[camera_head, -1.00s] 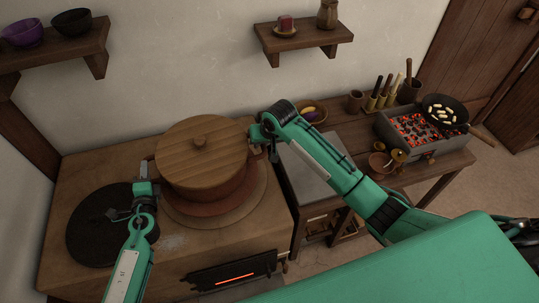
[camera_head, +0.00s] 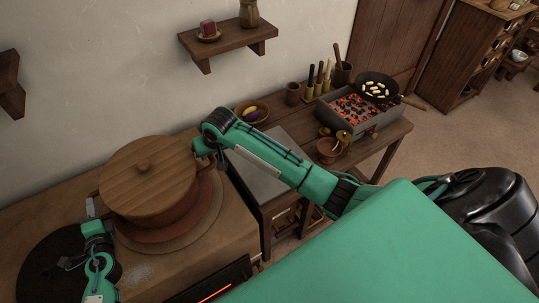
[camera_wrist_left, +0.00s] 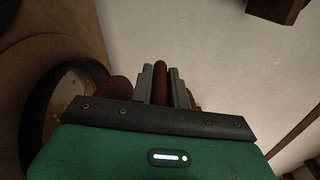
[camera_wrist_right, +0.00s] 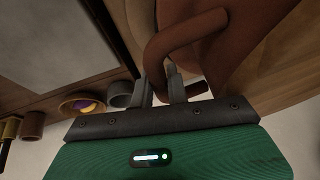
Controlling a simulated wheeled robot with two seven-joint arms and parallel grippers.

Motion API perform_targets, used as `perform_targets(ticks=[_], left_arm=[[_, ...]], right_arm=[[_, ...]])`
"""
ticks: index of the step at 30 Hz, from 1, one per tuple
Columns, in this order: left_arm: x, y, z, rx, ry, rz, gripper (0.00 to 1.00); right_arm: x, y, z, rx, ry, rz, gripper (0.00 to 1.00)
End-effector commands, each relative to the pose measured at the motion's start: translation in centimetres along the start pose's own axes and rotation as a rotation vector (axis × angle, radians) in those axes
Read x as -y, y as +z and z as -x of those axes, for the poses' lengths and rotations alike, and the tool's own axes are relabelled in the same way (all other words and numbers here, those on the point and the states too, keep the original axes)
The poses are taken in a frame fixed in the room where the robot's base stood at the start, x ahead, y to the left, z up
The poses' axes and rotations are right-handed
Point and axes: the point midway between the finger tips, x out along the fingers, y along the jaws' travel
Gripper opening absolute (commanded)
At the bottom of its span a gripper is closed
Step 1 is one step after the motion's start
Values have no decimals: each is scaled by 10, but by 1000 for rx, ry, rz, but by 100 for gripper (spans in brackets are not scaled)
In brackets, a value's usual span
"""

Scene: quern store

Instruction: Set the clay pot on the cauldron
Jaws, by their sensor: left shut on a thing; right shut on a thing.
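The clay pot (camera_head: 186,207), reddish brown with a round wooden lid (camera_head: 148,176), is upright above the stove top. My left gripper (camera_head: 92,208) is at its left side, shut on a handle, which shows between the fingers in the left wrist view (camera_wrist_left: 160,84). My right gripper (camera_head: 208,158) is shut on the opposite handle, seen in the right wrist view (camera_wrist_right: 160,84). A wider reddish round (camera_head: 150,246) lies under the pot; whether they touch is hidden. I cannot identify the cauldron for certain; a black round (camera_head: 38,262) lies left on the stove.
The stove (camera_head: 238,230) has a glowing slot in front. To its right, a table holds a grey slab (camera_head: 262,180), a bowl (camera_head: 253,114), cups and a brazier (camera_head: 350,118) with a skillet (camera_head: 378,87). A wall shelf (camera_head: 228,45) hangs behind. Open floor lies at right.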

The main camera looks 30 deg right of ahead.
Motion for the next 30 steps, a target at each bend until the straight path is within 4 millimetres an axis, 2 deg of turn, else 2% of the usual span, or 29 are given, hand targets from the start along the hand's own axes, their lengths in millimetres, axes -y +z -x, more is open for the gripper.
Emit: perform_targets(ticks=[7, 30], left_arm=[[3, 1, -5, 1, -5, -2, 0], [3, 2, -41, 1, -5, -2, 0]], right_arm=[[1, -6, 0, -4, -2, -1, 0], [2, -39, -13, -4, -3, -1, 0]])
